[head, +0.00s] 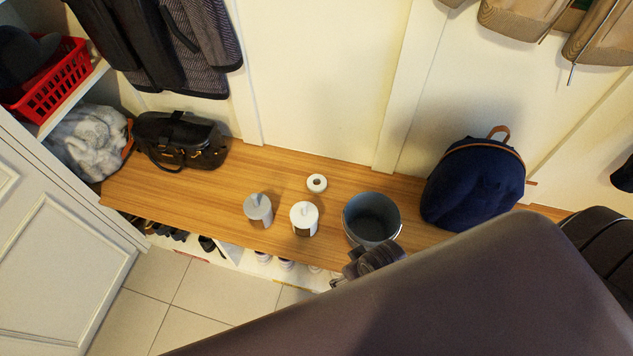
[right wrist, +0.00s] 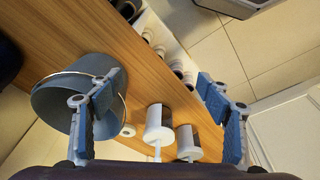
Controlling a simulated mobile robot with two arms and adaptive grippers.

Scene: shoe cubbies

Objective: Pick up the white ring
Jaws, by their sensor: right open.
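The white ring (head: 316,183) lies flat on the wooden bench, behind the gap between a white lidded canister and a grey bucket. In the right wrist view the ring (right wrist: 128,130) shows small beside the bucket. My right gripper (right wrist: 158,112) is open and empty, its two blue-grey fingers wide apart. In the head view the right gripper (head: 368,262) is at the bench's front edge, in front of the bucket and apart from the ring; my dark arm hides part of it. My left gripper is in neither view.
The grey bucket (head: 372,217), white canister (head: 304,217) and grey-white canister (head: 258,210) stand on the bench (head: 210,190) around the ring. A navy backpack (head: 474,185) is at right, a black bag (head: 180,140) at left. Shoes sit in cubbies below.

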